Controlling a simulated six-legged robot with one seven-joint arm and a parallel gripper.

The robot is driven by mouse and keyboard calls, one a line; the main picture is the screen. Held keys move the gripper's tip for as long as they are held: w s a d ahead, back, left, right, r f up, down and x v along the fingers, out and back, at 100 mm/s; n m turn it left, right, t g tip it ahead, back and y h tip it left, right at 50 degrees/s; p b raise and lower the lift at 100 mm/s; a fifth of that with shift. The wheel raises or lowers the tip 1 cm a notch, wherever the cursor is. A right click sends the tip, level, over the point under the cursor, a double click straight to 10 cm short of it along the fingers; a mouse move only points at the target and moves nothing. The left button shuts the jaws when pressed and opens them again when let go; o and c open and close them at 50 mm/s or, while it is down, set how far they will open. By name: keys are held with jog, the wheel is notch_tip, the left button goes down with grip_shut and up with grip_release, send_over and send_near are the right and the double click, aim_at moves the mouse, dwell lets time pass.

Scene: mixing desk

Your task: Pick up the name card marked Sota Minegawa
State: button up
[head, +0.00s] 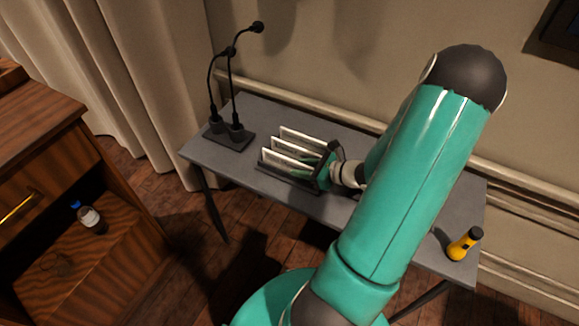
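Three pale cards with light edges stand in a dark rack (287,178) on the grey desk: a back card (298,136), a middle card (288,147) and a front card (280,160). No writing on them can be read, so I cannot tell which is marked Sota Minegawa. My gripper (311,163) is at the right ends of the cards, its teal fingers pointing left over the rack. Its fingers overlap the cards in the picture. I cannot tell whether they are open or closed on a card.
A black stand with two gooseneck microphones (232,136) is left of the rack on the desk (222,160). A yellow flashlight (462,246) is at the desk's right end. A wooden cabinet (45,150) with a small bottle (88,215) is at left. The wall is behind.

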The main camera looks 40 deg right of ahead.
grip_shut()
